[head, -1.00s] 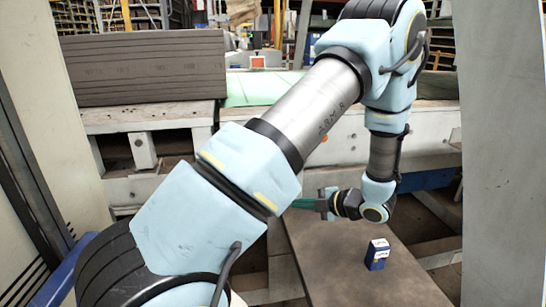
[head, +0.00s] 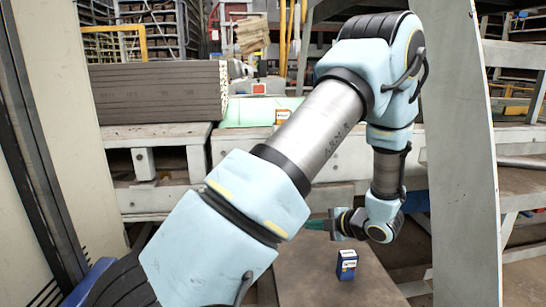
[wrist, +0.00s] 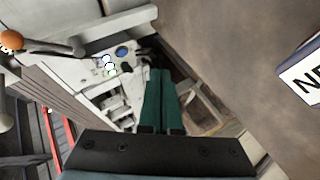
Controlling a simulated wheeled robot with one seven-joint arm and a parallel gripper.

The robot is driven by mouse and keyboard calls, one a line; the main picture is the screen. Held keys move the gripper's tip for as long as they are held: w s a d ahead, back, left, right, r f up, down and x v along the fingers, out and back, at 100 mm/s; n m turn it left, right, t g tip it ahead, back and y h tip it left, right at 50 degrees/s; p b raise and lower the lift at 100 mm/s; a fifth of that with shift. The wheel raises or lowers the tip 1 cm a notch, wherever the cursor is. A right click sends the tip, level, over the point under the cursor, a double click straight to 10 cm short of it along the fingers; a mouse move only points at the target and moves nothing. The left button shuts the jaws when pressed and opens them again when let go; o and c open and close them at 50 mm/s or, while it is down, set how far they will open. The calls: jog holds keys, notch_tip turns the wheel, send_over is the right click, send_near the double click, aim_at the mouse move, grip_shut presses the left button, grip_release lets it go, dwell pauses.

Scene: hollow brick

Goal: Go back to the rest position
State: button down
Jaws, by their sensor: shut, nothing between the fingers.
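My gripper (head: 318,225) points left in the head view, partly hidden behind my own arm. In the wrist view, its two green fingers (wrist: 161,100) lie side by side, shut and empty. A small dark blue box with a white top and label (head: 347,265) stands upright on the brown table (head: 300,285), below and to the right of the gripper, apart from it. Part of the box's white label (wrist: 304,78) shows at the right edge of the wrist view.
A stack of grey hollow bricks (head: 155,93) lies on a white bench (head: 160,140) behind. A pale upright panel (head: 458,150) stands on the right and a pale cabinet (head: 60,130) on the left. An orange knob (wrist: 11,40) shows in the wrist view.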

jog(key=w+a+r+m+g+h, duration=0.1)
jog(key=w+a+r+m+h, duration=0.25)
jog(key=r+m+h, duration=0.55)
jog(key=s+a+r+m+g+y, duration=0.1)
jog(key=s+a+m+g, duration=0.5)
jog(key=s+a+m, duration=0.8)
jog(key=s, duration=0.4)
jog(key=shift+a+r+g, duration=0.3)
jog(key=shift+r, duration=0.1)
